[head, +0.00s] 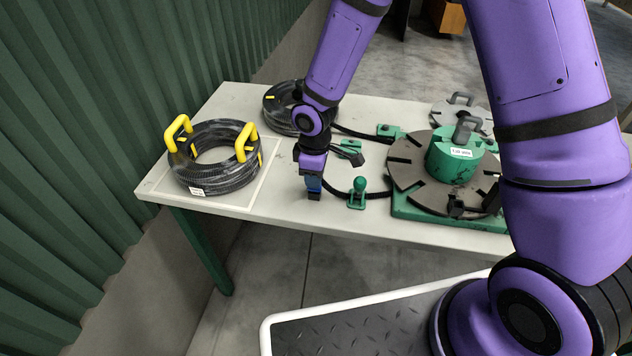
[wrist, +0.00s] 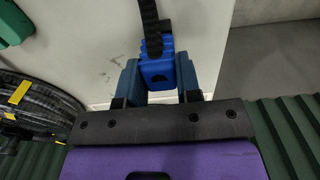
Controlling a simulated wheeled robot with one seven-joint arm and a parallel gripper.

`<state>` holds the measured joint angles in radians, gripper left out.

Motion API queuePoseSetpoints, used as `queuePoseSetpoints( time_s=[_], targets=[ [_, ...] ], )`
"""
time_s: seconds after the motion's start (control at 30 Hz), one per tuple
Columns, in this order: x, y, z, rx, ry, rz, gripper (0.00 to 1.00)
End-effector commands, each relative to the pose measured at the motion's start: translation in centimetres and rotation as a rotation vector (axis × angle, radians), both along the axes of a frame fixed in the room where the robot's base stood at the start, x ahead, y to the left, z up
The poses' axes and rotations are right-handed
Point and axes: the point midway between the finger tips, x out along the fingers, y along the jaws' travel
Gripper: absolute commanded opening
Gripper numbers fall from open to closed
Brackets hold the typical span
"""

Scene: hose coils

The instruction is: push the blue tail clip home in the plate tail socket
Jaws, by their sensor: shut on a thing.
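The blue tail clip (wrist: 158,68) sits between the two fingers of my gripper (wrist: 158,82) in the wrist view, with a black ribbed hose end running up from it. In the head view my gripper (head: 314,188) points down over the near middle of the table, shut on the clip, which is mostly hidden by the fingers. The black hose (head: 378,195) runs from the clip past a green ball-topped post (head: 358,190) to the round slotted plate (head: 405,175) on a green base. I cannot single out the plate tail socket.
A black hose coil with yellow handles (head: 212,172) lies at the table's left; another coil (head: 282,105) lies behind my gripper. A green drum with a grey handle (head: 455,155) stands on the plate. The table's front edge (head: 290,216) is close to my gripper.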

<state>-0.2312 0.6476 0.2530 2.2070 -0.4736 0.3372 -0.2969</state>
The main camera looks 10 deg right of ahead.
Motion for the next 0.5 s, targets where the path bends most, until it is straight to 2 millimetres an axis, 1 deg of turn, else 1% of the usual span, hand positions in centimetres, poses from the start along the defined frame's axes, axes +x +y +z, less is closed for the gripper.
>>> queuePoseSetpoints(
  time_s=[0.5],
  targets=[
    [0.02, -0.03, 0.58, 0.000, 0.000, -0.001, 0.03]
  ],
)
